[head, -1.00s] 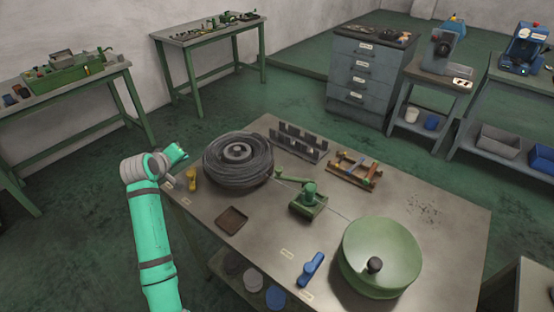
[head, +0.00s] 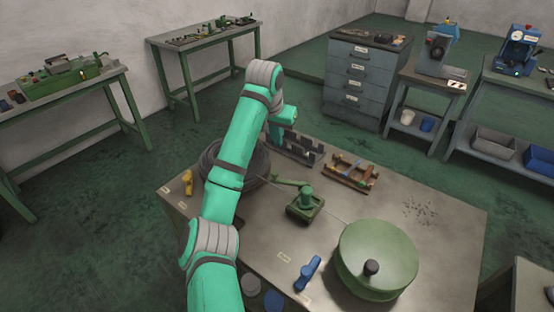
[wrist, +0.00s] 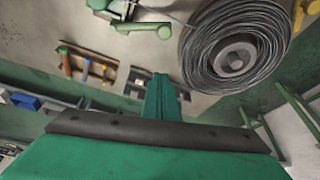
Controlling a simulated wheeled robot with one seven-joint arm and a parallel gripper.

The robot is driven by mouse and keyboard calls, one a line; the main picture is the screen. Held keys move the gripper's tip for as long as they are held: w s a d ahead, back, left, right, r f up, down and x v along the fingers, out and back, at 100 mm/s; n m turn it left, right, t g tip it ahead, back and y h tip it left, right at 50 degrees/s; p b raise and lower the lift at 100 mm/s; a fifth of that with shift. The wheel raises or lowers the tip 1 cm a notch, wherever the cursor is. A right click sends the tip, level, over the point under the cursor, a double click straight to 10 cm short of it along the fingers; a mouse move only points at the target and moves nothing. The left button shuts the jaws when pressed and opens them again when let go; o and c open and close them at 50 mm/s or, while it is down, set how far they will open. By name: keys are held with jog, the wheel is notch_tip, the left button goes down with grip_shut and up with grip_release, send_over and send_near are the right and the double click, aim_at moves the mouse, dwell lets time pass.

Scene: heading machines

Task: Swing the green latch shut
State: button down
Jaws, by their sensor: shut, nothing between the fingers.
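The green latch (head: 292,182) is a lever on a small green block (head: 305,207) in the middle of the workbench. Its arm points left toward the wire coil, with a small upright piece at its free end. In the wrist view the lever (wrist: 142,26) shows at the top, ending in a round green knob. My gripper (wrist: 165,80) is shut and empty, seen end-on below the lever and apart from it. In the head view my arm reaches over the coil, and its teal end hangs near the grey slotted rack; the fingertips are not clear there.
The wire coil (head: 214,158) is partly behind my arm. A grey slotted rack (head: 300,150) and a wooden rack (head: 349,172) stand at the back. A green drum (head: 378,255) and a blue handle (head: 307,273) are at the front. A thin wire runs between coil, block and drum.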

notch_tip(320, 180, down, 10)
jog(key=shift+s, duration=0.25)
dwell(0.6)
jog(key=shift+a, duration=0.1)
